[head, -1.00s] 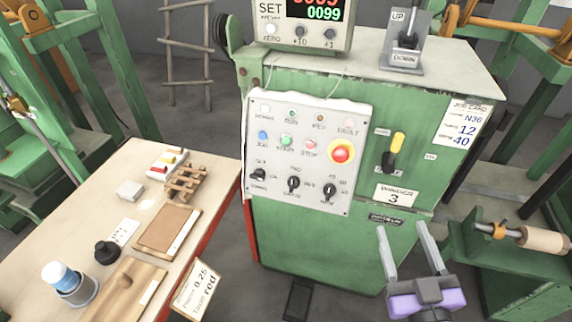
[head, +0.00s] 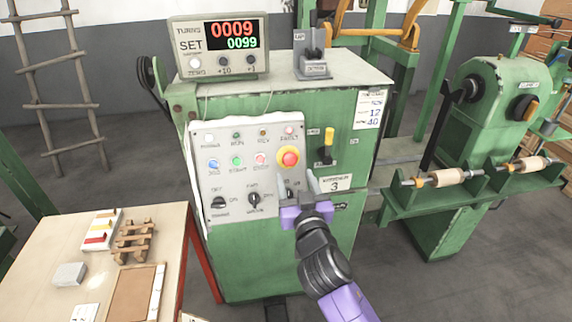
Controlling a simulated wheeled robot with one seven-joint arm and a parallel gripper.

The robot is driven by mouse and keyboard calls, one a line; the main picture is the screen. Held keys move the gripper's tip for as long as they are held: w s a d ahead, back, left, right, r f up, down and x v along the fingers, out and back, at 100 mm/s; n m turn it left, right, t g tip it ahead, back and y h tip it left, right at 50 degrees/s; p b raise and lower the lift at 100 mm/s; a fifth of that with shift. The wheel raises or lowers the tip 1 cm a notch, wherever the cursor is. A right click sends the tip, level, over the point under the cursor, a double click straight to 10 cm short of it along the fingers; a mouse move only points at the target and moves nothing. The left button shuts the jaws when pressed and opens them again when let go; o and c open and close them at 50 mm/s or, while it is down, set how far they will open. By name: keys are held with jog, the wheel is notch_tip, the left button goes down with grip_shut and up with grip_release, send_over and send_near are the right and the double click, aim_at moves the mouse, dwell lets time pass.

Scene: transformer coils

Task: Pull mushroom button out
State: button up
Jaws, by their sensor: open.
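The mushroom button (head: 289,157) is a red knob on a yellow round plate, at the upper right of the white control panel (head: 232,191). The panel is on the front of the green machine cabinet (head: 330,230). My gripper (head: 312,182) is open and empty in front of the cabinet, just below and to the right of the button in the picture. Its two grey fingers point up. I see a gap between the fingertips and the button in the picture, but I cannot tell the depth.
A counter box (head: 218,48) and a lever block (head: 312,62) stand on the cabinet top. A yellow-handled switch (head: 327,147) is close right of the button. A wooden table (head: 50,260) with small parts stands at left. A green winding machine (head: 480,150) stands at right.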

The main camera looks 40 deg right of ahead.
aim_at(290, 162)
jog(key=p+x, duration=0.1)
jog(key=x, duration=0.4)
jog(key=shift+d+r+p, duration=0.1)
jog(key=shift+r+p, duration=0.05)
jog(key=shift+p, duration=0.2)
jog(key=shift+w+d, duration=0.4)
jog(key=shift+w, duration=0.2)
grip_shut()
